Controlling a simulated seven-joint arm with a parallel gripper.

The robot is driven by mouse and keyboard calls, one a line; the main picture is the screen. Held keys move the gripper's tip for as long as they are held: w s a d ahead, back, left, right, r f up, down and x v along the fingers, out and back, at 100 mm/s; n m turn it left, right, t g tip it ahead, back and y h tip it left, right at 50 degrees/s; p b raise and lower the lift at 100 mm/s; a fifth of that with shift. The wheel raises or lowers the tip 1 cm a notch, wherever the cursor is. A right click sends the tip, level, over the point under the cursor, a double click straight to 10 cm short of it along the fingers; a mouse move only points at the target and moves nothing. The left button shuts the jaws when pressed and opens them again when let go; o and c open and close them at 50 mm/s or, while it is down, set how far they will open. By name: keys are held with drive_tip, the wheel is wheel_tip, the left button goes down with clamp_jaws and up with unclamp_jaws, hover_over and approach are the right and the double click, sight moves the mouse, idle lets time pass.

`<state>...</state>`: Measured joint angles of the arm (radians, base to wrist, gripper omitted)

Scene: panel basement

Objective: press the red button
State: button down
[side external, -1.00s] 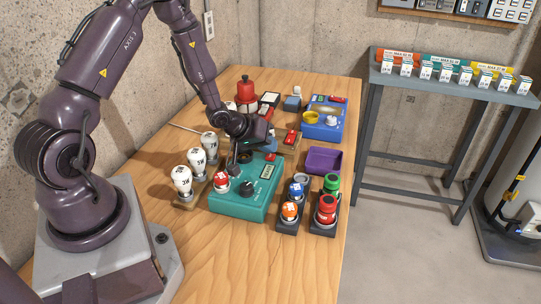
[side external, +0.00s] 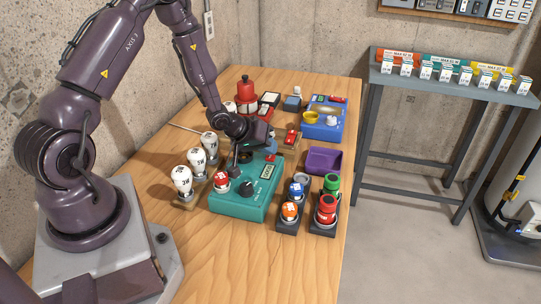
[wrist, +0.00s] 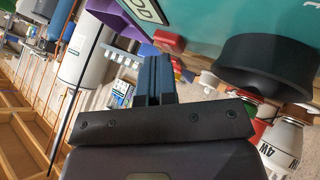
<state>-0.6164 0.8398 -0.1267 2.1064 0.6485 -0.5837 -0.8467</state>
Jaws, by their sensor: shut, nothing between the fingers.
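A teal box (side external: 237,207) on the wooden table carries a domed red button (side external: 221,181) at its left, a black knob (side external: 247,188) and a small display (side external: 267,171). My gripper (side external: 234,172) is shut and empty, pointing down just right of and behind the red button. I cannot tell whether its tips touch the box. In the wrist view, my closed fingers (wrist: 155,78) are beside the teal panel (wrist: 245,20). The black knob (wrist: 265,65) is at their right and largely hides a red part behind it.
White bulbs (side external: 183,180) stand close left of the box. Orange (side external: 290,211) and red (side external: 326,209) round controls on dark bases stand at its right. A purple tray (side external: 324,160) and blue box (side external: 322,125) lie behind.

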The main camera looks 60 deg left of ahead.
drive_tip(key=shift+r, duration=0.8)
drive_tip(key=shift+r, duration=0.1)
drive_tip(key=shift+r, duration=2.4)
drive_tip(key=shift+s, duration=0.1)
drive_tip(key=s+g, duration=0.1)
drive_tip(key=s+a+f+m+g, duration=0.1)
drive_tip(key=s, duration=0.1)
drive_tip(key=s+f+g+y, duration=0.1)
drive_tip(key=shift+s+a+f+m, duration=0.1)
drive_tip(key=shift+s+a+m, duration=0.1)
drive_tip(key=shift+m, duration=0.1)
drive_tip(key=s+d+r+m, duration=0.3)
drive_tip(key=s+d+r, duration=0.5)
drive_tip(key=r, duration=0.4)
drive_tip(key=s+d+r+m, duration=0.3)
drive_tip(key=s+d+r, duration=0.5)
drive_tip(key=r, duration=0.4)
drive_tip(key=shift+s+d+r+m+g+h, duration=0.2)
drive_tip(key=shift+s+m+g+h, duration=0.1)
drive_tip(key=shift+s+m, duration=0.1)
